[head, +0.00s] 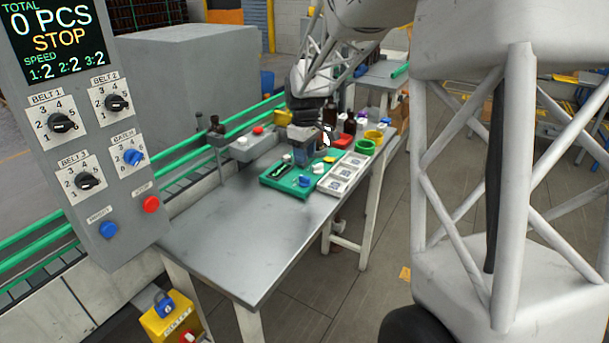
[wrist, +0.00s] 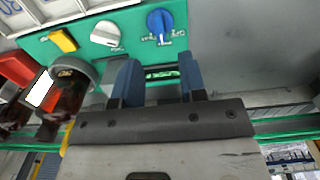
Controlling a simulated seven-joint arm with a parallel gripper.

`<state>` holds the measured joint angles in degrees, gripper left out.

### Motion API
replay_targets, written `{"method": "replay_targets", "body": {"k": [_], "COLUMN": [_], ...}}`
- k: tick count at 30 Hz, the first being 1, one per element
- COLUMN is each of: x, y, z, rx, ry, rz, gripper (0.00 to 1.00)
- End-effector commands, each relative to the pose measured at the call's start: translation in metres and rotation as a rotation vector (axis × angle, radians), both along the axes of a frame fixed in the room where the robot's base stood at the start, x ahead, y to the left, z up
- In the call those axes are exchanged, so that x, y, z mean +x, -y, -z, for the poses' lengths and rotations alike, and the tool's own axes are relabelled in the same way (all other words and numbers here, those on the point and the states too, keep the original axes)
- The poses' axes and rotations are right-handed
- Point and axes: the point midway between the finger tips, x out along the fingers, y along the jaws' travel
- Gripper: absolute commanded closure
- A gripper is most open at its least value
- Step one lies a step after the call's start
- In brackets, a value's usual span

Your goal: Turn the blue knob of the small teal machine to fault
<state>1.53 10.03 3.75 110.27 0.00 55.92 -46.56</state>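The small teal machine (head: 272,179) lies on the metal table; its panel (wrist: 140,50) fills the top of the wrist view. Its blue knob (wrist: 160,22) sits at the right of a row with a white knob (wrist: 105,33) and a yellow switch (wrist: 63,40). The blue knob (head: 305,180) also shows in the head view. Its pale mark points roughly down in the wrist view; the small labels around it are unreadable. My gripper (wrist: 160,78) is open and empty, its blue fingers apart from the blue knob. In the head view my gripper (head: 302,153) hangs over the machine's far part.
An amber bottle (wrist: 66,92) stands close left of my fingers in the wrist view. A white tray (head: 343,175) lies right of the machine. A large grey control panel (head: 75,130) with its own blue knob stands at left. The near table top (head: 230,240) is clear.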

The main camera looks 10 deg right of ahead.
Motion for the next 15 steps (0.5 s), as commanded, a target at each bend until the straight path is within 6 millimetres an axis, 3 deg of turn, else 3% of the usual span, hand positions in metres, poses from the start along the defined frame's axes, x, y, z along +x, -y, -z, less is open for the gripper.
{"method": "replay_targets", "body": {"k": [15], "x": [-0.001], "y": [0.000], "z": [0.052], "rx": [0.000], "ry": [-0.003], "rz": [0.000], "gripper": [0.62]}}
